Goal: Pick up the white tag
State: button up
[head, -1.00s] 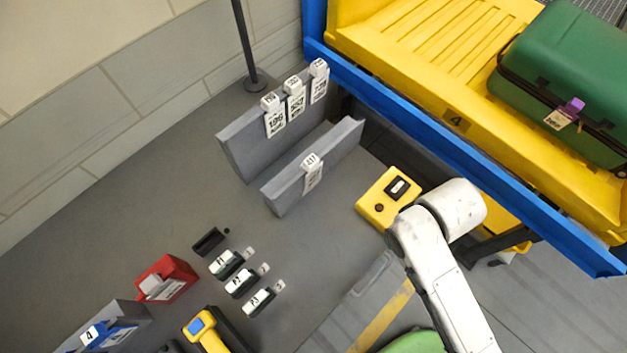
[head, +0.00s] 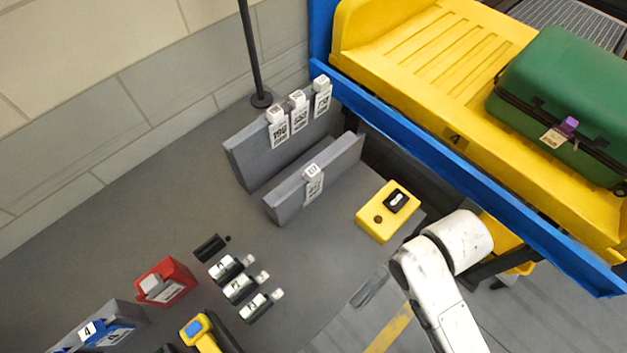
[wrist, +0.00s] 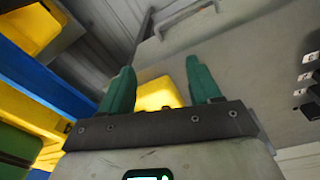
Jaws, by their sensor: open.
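Several white tags are in the head view. Three printed ones, such as the white tag (head: 299,113), hang in a row on the back grey rail. One more white tag (head: 313,182) hangs on the front grey rail (head: 341,160). A pale tag (head: 553,137) with a purple strap hangs on the green suitcase (head: 563,90). I cannot tell which one is meant. My gripper (wrist: 160,65) shows in the wrist view, its two green fingers apart with nothing between them. The head view shows my white arm at lower right, but not the fingers.
A yellow box (head: 387,212) with a black panel stands right of the rails. A blue-edged conveyor (head: 455,170) carries a yellow tray (head: 420,50) with the suitcase. Small labelled holders (head: 238,288) and a red block (head: 166,283) lie at lower left. Floor space between is clear.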

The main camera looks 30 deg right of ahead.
jog(key=w+d+r+m+t+h+b, duration=0.1)
jog(key=w+d+r+m, duration=0.15)
jog(key=w, duration=0.45)
jog(key=w+d+r+m+h+b, duration=0.1)
jog(key=w+d+r+m, duration=0.1)
jog(key=w+d+r, duration=0.3)
jog(key=w+d+r+m+t+h+b, duration=0.1)
jog(key=w+r+m+b, duration=0.15)
jog(key=w, duration=0.55)
notch_tip(320, 180, up, 3)
jog(key=m+g+y+b, duration=0.2)
jog(key=m+y, duration=0.2)
jog(key=m, duration=0.3)
send_over(312, 170)
jog(key=shift+s+d+f, duration=0.1)
jog(key=shift+s+d, duration=0.15)
jog(key=shift+a+f, duration=0.15)
jog(key=shift+f, duration=0.15)
jog(key=f, duration=0.2)
jog(key=f+b, duration=0.1)
jog(key=f, duration=0.1)
jog(key=shift+w+f, duration=0.2)
jog(key=shift+f, duration=0.2)
jog(key=shift+w+a+f+p, duration=0.1)
jog(key=shift+f+p, duration=0.1)
jog(key=shift+f, duration=1.15)
jog(key=shift+w+f+p, duration=0.1)
jog(key=shift+f+p, duration=0.05)
jog(key=shift+f, duration=1.15)
jog(key=shift+c, duration=0.2)
